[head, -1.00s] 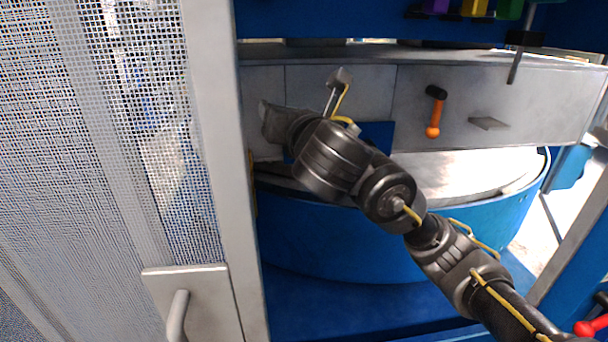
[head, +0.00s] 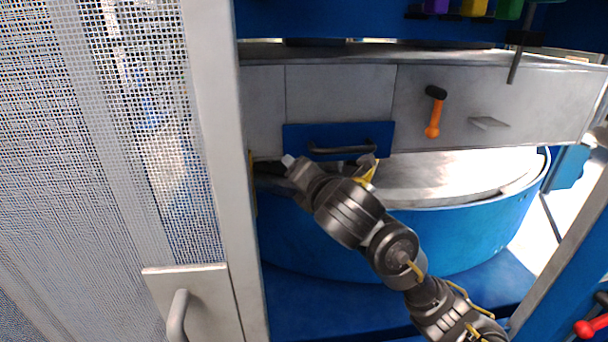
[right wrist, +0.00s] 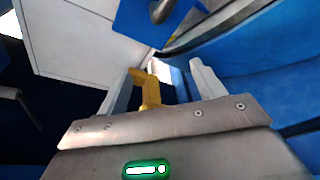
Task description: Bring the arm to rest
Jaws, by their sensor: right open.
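My right arm (head: 350,212) comes in from the lower right in the head view and reaches up and left. Its gripper (head: 290,162) is just below the left part of the blue drawer front (head: 300,138), above the blue drum. In the right wrist view the gripper (right wrist: 163,85) has its two pale fingers apart, open. A yellow piece (right wrist: 150,92) shows between them; I cannot tell how far off it is. My left gripper is not in view.
A mesh door (head: 90,150) with a handle (head: 178,315) fills the left. The blue drum (head: 460,235) with a pale top stands under the grey panel (head: 340,95). An orange lever (head: 433,118) is on the panel, and a red knob (head: 590,327) is at the lower right.

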